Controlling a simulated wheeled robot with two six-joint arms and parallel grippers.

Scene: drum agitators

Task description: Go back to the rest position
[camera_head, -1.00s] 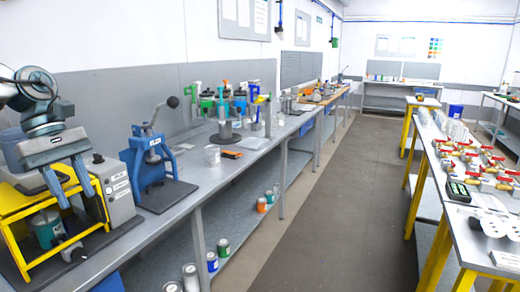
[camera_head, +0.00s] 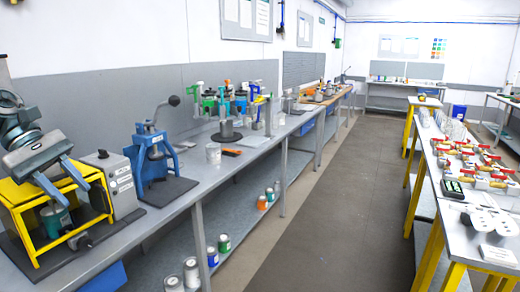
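My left gripper (camera_head: 61,188) is at the lower left, above a yellow frame machine (camera_head: 41,255) on the left bench. Its two blue-grey fingers are spread wide apart with nothing seen between them. A dark green can (camera_head: 55,219) sits inside the yellow frame, below and behind the fingers. I cannot tell whether the fingers touch the frame. A grey control box (camera_head: 118,182) stands beside the machine. My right gripper is not in view.
The left bench (camera_head: 190,217) also bears a blue press (camera_head: 154,160) and a green-and-blue multi-arm stand (camera_head: 226,105). Cans (camera_head: 191,272) stand on its lower shelf. A yellow-legged table (camera_head: 461,228) with red-handled parts is at right. The aisle floor (camera_head: 345,190) is clear.

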